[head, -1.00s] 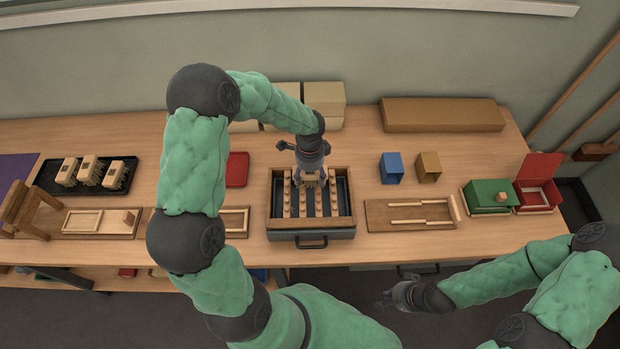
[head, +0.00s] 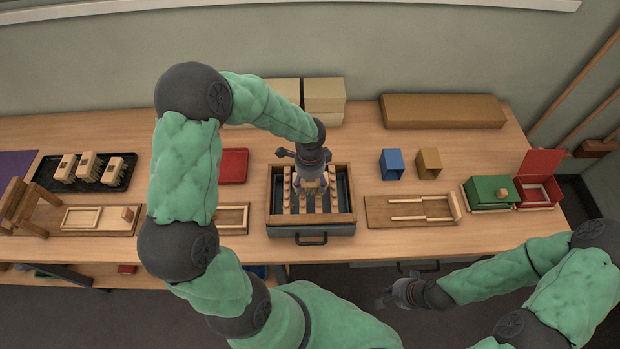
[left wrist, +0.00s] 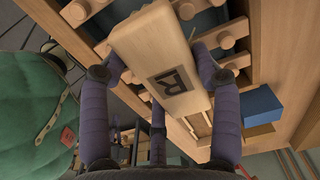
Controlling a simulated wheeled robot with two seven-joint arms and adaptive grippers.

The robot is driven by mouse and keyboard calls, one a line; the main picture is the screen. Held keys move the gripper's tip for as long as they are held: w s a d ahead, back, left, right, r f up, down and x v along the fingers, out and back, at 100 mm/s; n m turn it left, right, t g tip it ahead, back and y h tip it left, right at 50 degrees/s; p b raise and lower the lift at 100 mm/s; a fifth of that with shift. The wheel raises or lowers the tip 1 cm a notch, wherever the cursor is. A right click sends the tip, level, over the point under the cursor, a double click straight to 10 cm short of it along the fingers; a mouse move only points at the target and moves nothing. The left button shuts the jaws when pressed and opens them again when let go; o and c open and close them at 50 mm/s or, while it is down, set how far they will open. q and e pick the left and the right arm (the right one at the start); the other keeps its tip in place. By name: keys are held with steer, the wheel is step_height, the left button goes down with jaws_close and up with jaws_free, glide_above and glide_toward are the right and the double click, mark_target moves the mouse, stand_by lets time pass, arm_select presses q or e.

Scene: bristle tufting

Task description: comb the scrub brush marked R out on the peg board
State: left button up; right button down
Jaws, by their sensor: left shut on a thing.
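The scrub brush (left wrist: 163,62) is a pale wooden block with a dark R in a square, seen close in the left wrist view. My left gripper (head: 312,184) is shut on it, with dark purple fingers on both sides of the block. In the head view the gripper is over the peg board (head: 350,180), a wooden-framed tray with rows of light pegs in a grey drawer. The brush is mostly hidden under the gripper there, and its bristles are not visible. My right gripper (head: 387,300) hangs in front of the table, away from everything; its opening is too small to tell.
Several brushes stand on a black tray (head: 52,189) at the left. A red tray (head: 233,165) is left of the peg board. A wooden fixture (head: 378,211), blue box (head: 391,164), tan box (head: 428,163) and green box (head: 482,194) are to its right.

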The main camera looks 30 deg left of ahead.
arm_select(q)
steer(key=shift+s+d, duration=1.05)
steer(key=shift+s, duration=0.75)
steer(key=w+a+p, duration=0.1)
steer(key=w+a, duration=0.3)
steer(key=w, duration=0.3)
steer(key=shift+a, duration=0.15)
steer(key=shift+s+d+f, duration=0.1)
steer(key=shift+s+d, duration=0.5)
steer(key=shift+s, duration=0.35)
steer(key=shift+s+d+f, duration=0.1)
steer(key=shift+s+d, duration=0.5)
steer(key=shift+s, duration=0.35)
steer(key=shift+r, duration=0.3)
steer(key=w+a+r+p, duration=0.2)
steer(key=w+r+p, duration=0.2)
steer(key=r+p, duration=0.1)
steer(key=shift+a+r, duration=0.15)
steer(key=shift+r, duration=0.25)
stand_by(0.7)
